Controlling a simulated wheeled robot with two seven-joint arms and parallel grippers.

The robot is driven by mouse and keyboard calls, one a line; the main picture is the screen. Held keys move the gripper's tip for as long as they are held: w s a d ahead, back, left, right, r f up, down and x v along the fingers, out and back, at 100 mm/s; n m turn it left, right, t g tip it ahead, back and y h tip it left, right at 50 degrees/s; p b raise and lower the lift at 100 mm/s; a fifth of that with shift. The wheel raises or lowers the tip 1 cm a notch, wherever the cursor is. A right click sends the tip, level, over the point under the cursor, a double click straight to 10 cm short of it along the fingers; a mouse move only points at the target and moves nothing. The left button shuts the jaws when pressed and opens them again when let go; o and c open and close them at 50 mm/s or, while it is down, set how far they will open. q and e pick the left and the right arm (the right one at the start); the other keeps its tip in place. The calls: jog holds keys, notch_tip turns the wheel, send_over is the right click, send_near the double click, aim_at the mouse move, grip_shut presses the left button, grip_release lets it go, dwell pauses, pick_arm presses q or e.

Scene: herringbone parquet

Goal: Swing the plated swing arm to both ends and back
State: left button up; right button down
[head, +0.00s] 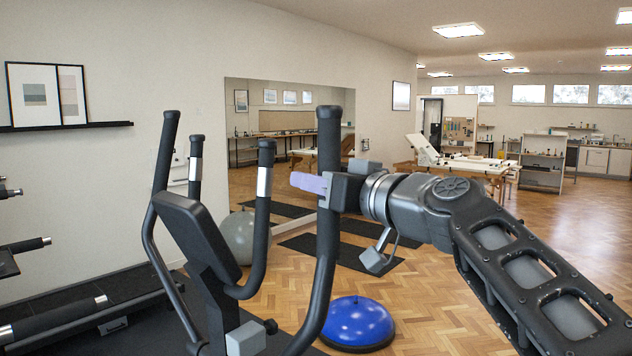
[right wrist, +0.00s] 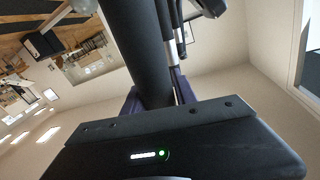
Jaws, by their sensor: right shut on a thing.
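The exercise machine has two tall dark swing arms, a left one (head: 163,160) and a right one (head: 328,145). The right one stands upright, leaning slightly at its lower bend. My right gripper (head: 318,184) is shut on this right swing arm at about mid-height, coming from the right. In the right wrist view the dark swing arm (right wrist: 138,50) passes between the purple fingers of my gripper (right wrist: 155,95). A plate on the held part cannot be made out; the gripper covers some of it. My left gripper is out of view.
Two shorter handles with silver bands (head: 264,182) (head: 195,168) and a dark console (head: 197,235) stand left of the held arm. A blue balance dome (head: 357,322) lies on the parquet beyond. A treadmill (head: 70,300) is at left. Open floor lies to the right.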

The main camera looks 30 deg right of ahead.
dwell(0.7)
jog(key=w+d+f+m, duration=0.1)
jog(key=w+d+m, duration=0.1)
jog(key=d, duration=0.6)
jog(key=shift+w, duration=0.15)
jog(key=c, duration=1.5)
grip_release()
jog(key=shift+d+f, duration=0.15)
jog(key=shift+d, duration=0.05)
jog(key=o, duration=0.5)
jog(key=shift+d+f, duration=0.15)
jog(key=shift+w, duration=0.1)
